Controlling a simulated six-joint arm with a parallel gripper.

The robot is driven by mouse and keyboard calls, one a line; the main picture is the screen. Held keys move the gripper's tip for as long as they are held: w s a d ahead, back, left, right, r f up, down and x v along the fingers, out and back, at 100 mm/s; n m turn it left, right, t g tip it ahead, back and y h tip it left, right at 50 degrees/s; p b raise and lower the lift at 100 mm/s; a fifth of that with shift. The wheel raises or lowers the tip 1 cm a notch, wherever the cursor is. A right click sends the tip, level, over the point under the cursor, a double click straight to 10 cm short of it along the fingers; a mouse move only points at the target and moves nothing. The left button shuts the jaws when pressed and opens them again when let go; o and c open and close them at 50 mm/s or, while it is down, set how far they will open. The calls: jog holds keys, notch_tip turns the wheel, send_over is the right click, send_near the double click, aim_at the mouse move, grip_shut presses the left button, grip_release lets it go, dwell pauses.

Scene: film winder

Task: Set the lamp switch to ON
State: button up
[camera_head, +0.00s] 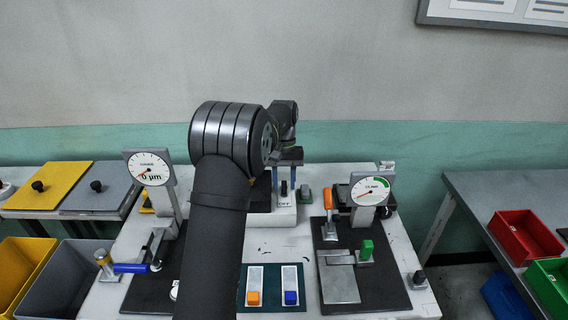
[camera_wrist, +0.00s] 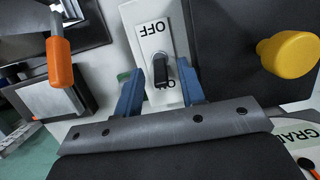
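The lamp switch is a white plate (camera_wrist: 146,35) with a black lever (camera_wrist: 160,88). OFF is printed at the top of the wrist view, and the ON label at the bottom is partly covered by the lever. I cannot tell for sure which setting the lever is in. My gripper (camera_wrist: 160,67) is open, with one blue finger on each side of the lever and gaps showing between. In the head view my gripper (camera_head: 284,176) is over the switch, with the OFF label (camera_head: 284,203) on the near side.
Left of the switch in the head view stands a dial gauge (camera_head: 149,170); to the right stands another dial (camera_head: 371,192) beside an orange handle (camera_head: 329,199). Blue and orange buttons (camera_head: 290,297) lie nearer.

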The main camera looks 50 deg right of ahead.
jog(key=v, duration=1.7)
jog(key=shift+f, duration=0.1)
jog(key=x, duration=1.7)
jog(key=shift+f, duration=0.2)
jog(key=shift+r, duration=0.1)
jog(key=shift+s+a+f, duration=0.1)
jog(key=shift+a+f, duration=0.05)
jog(key=shift+f, duration=0.1)
jog(key=shift+r, duration=0.25)
jog(key=shift+s+a+t+h, duration=0.25)
jog(key=shift+s+t+h, duration=0.05)
jog(key=shift+t+h, duration=0.5)
jog(key=shift+s+a+f+t+h, duration=0.1)
jog(key=shift+s+a+t+h, duration=0.1)
jog(key=shift+t+h, duration=0.4)
jog(key=shift+s+a+r+t+h, duration=0.1)
jog(key=shift+s+a+t+h, duration=0.1)
jog(key=shift+t+h, duration=0.4)
jog(key=shift+s+a+f+t+h, duration=0.1)
jog(key=shift+s+a+t+h, duration=0.1)
jog(key=shift+t+h, duration=0.4)
jog(key=v, duration=0.8)
